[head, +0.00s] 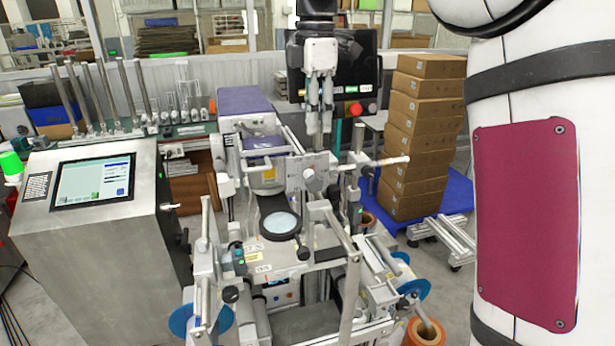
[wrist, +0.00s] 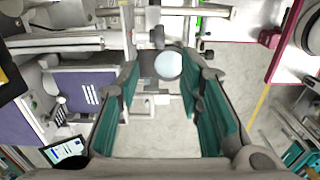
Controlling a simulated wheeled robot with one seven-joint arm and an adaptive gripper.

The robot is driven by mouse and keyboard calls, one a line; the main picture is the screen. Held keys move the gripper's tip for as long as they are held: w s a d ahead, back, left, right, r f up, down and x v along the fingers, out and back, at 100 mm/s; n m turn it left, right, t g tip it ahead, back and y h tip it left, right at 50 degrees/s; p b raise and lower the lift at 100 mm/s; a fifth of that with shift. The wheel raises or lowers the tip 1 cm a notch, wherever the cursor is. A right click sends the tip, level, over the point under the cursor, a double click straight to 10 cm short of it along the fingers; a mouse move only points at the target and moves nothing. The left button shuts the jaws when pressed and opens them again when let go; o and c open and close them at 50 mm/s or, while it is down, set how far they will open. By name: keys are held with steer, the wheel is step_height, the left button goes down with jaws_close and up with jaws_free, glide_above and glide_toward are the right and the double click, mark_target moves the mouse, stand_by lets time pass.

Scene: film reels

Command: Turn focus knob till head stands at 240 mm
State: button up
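The machine (head: 310,250) stands in the middle of the head view. A grey round knob (head: 315,179), which looks like the focus knob, sits on a pale upright plate on its crossbar. A round pale glass disc (head: 281,224) in a dark ring lies below and left of the knob; it also shows between the fingers in the wrist view (wrist: 168,65). My gripper (head: 319,128) points down above the knob, apart from it. In the wrist view my gripper (wrist: 167,78) is open and empty, its teal-lined fingers spread. I cannot read any millimetre scale.
A steel console (head: 95,240) with a touchscreen (head: 93,182) stands at the left. A black monitor (head: 345,85) with a red button is behind my gripper. Stacked cardboard boxes (head: 420,140) stand at the right. Rails and bars (head: 350,290) stick out around the machine's front.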

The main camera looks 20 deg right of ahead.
mark_target(315, 176)
step_height(315, 176, down, 14)
steer(key=p, duration=0.2)
steer(key=shift+r+p, duration=0.1)
steer(key=shift+p, duration=0.25)
jaws_close()
